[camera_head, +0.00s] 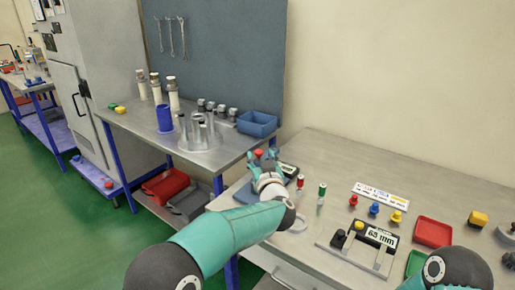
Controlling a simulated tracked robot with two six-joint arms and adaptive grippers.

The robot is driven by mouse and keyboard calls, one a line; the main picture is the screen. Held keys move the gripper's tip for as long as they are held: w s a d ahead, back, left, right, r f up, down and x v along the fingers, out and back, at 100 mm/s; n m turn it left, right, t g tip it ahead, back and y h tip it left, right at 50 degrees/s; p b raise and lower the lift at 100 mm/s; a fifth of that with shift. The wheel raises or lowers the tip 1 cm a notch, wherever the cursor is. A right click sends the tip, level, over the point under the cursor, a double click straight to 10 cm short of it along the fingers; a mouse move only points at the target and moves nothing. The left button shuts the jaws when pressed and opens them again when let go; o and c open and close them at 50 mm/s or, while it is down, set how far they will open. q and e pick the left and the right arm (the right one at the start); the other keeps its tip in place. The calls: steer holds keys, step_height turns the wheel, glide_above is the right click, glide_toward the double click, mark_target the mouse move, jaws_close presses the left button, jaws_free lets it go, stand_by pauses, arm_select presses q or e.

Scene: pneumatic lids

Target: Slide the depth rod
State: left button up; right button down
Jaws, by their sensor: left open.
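A gauge fixture with a "65 mm" display (382,237) sits at the front of the right-hand bench. It has a metal base, a black knob and a yellow knob. I cannot tell which part is the depth rod. My left gripper (264,157) is open at the bench's left end, well to the left of this fixture. A small red knob (258,154) shows between or just behind its fingers; contact is unclear. A dark device with a small display (289,169) is close to the right of the fingers, partly hidden. My right arm shows at the lower right; its gripper is not clearly visible.
Red and green pins (322,190) stand near my left wrist. A label card (381,194), several coloured knobs (374,209) and a red tray (433,232) lie on the right-hand bench. The left bench holds a blue bin (257,124) and metal cylinders (200,131).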

mark_target(260, 154)
arm_select(q)
steer(key=shift+w+a+p, duration=0.2)
steer(key=shift+w+p, duration=0.05)
steer(key=shift+w, duration=0.7)
steer(key=shift+w+a+p, duration=0.15)
steer(key=shift+w+p, duration=0.05)
steer(key=shift+w, duration=0.75)
jaws_close()
